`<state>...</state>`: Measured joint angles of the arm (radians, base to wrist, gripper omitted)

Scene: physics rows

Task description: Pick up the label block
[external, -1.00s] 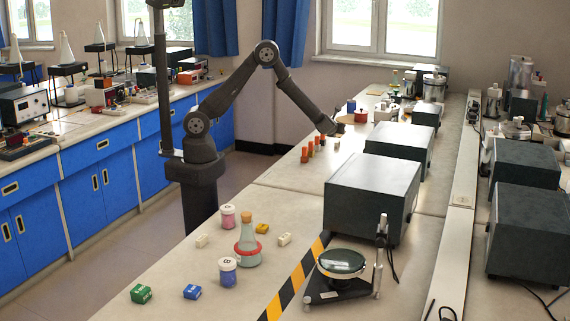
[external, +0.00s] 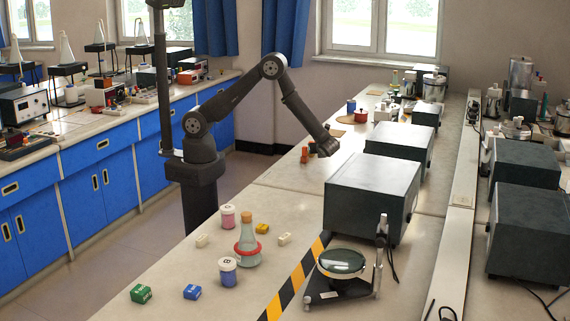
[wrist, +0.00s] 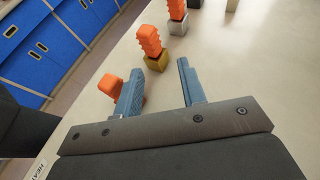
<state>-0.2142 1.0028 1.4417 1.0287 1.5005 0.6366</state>
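My gripper (wrist: 158,82) is open and empty, with its two blue-grey fingers apart over the pale bench in the wrist view. In the external view my gripper (external: 324,150) is low over the far part of the bench. An orange ribbed piece (wrist: 151,41) stands on a brass-coloured block (wrist: 156,62) just beyond the fingertips. Another orange piece (wrist: 107,88) is beside the left finger and partly hidden by it. A white label (wrist: 40,167) with partly visible letters is at the lower left of the wrist view. I cannot tell which thing is the label block.
A grey block (wrist: 178,27) with an orange piece stands farther off. Dark boxes (external: 372,190) line the bench's right side. Nearer are a flask (external: 247,247), jars, and green (external: 141,293), blue (external: 192,292) and yellow (external: 262,229) blocks. A magnifier stand (external: 340,268) is at front right.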

